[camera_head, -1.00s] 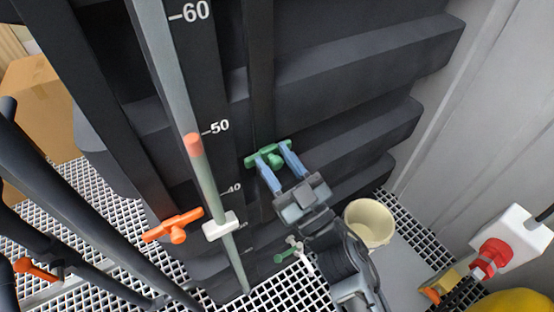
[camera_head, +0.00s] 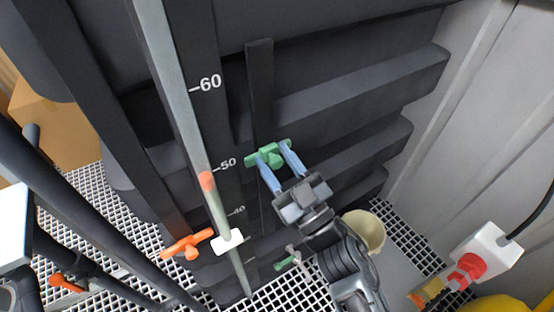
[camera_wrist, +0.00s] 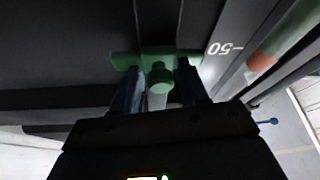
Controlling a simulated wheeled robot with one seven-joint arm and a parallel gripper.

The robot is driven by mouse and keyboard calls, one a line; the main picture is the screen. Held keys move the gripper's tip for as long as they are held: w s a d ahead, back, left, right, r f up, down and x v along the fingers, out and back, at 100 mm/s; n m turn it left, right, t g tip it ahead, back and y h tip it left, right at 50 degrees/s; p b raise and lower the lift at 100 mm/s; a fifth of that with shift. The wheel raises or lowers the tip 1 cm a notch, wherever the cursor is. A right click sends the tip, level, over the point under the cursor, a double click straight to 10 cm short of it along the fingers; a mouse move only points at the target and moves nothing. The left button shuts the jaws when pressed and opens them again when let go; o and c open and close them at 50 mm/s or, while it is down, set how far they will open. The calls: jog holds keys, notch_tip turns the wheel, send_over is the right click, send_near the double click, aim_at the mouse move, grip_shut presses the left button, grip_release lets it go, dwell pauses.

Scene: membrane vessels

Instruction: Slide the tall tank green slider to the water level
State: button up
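The green slider (camera_head: 270,154) is a crossbar with a round knob on a black vertical rail of the tall dark tank (camera_head: 340,100). It sits near the height of the 50 mark (camera_head: 226,163). A coral-red marker (camera_head: 207,182) in the pale sight tube lies just below 50, roughly in line with the slider's crossbar. My gripper (camera_head: 275,153) has its blue fingers on both sides of the knob and appears closed on it. The wrist view shows the green slider (camera_wrist: 160,75) between the fingers, with the coral marker (camera_wrist: 262,58) at right.
An orange-handled valve (camera_head: 188,246) and a white fitting (camera_head: 228,242) are at lower left. A cream bucket (camera_head: 364,231) stands behind my forearm. A small green-handled valve (camera_head: 286,263) is low beside it. A red-and-white switch box (camera_head: 480,255) is at right.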

jog(key=shift+o, duration=1)
jog(key=shift+s+a, duration=0.1)
jog(key=b+v, duration=0.1)
jog(key=v, duration=0.6)
jog(key=shift+s+d+f, duration=0.2)
jog(key=shift+s, duration=0.05)
jog(key=shift+d, duration=0.1)
jog(key=s+d+r+m+g+h, duration=0.1)
jog(key=s+d+m+h, duration=0.4)
jog(key=s, duration=1.1)
jog(key=s+d+r+m+g+h, duration=0.1)
jog(key=s+d+r+m+h, duration=0.1)
jog(key=s+d+m+h, duration=0.3)
jog(key=s+d+h, duration=0.4)
jog(key=s+d, duration=0.4)
jog(key=s, duration=0.3)
jog(key=shift+d+g, duration=0.3)
